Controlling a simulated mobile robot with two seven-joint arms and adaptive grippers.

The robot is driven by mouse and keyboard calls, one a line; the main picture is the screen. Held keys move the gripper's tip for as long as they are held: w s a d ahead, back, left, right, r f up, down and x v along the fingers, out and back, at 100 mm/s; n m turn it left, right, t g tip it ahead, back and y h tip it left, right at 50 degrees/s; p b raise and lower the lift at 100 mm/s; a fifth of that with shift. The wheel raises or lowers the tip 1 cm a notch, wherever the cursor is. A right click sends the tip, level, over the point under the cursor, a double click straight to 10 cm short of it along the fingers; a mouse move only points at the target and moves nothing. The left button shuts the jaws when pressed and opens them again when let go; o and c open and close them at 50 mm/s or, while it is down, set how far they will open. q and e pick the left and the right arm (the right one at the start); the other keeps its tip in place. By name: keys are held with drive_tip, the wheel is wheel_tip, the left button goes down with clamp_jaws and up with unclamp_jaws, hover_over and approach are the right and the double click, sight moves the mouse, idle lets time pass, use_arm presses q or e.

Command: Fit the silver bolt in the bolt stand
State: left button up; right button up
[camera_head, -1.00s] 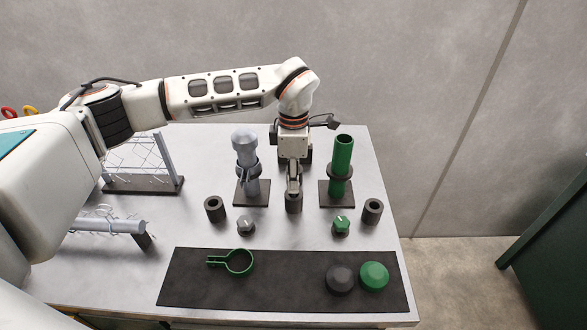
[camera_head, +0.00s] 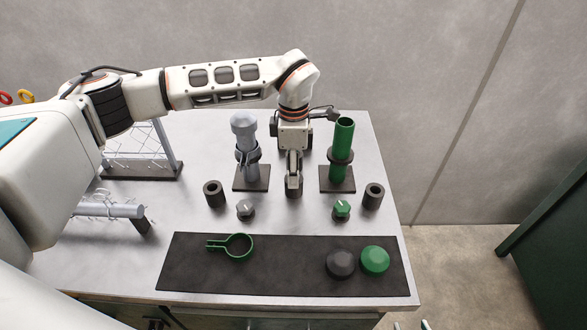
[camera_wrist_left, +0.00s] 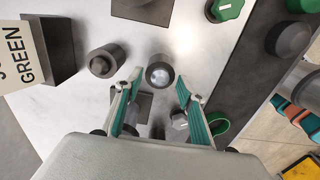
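My left gripper (camera_head: 293,187) points down over the middle of the table. In the left wrist view its two teal-lined fingers (camera_wrist_left: 160,82) stand apart. Between them is a dark cylinder with a pale silver round centre (camera_wrist_left: 160,75); neither finger clearly touches it. I cannot tell if this is the silver bolt in the bolt stand or an empty sleeve. A grey post (camera_wrist_left: 105,61) stands beside it, hidden behind the gripper in the head view. A silver column (camera_head: 245,150) stands upright on a dark plate to the left. Only the right gripper's fingertips (camera_head: 411,325) show, apart, at the bottom edge.
A green tube (camera_head: 343,140) stands close right of the left gripper. Dark sleeves (camera_head: 214,195) and (camera_head: 373,196), a silver knob (camera_head: 246,210) and a green knob (camera_head: 341,210) surround it. The dark mat (camera_head: 290,275) holds a green clamp (camera_head: 239,247) and two domes.

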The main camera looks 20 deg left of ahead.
use_arm(q)
wheel_tip(320, 180, up, 12)
idle(0.6)
idle(0.4)
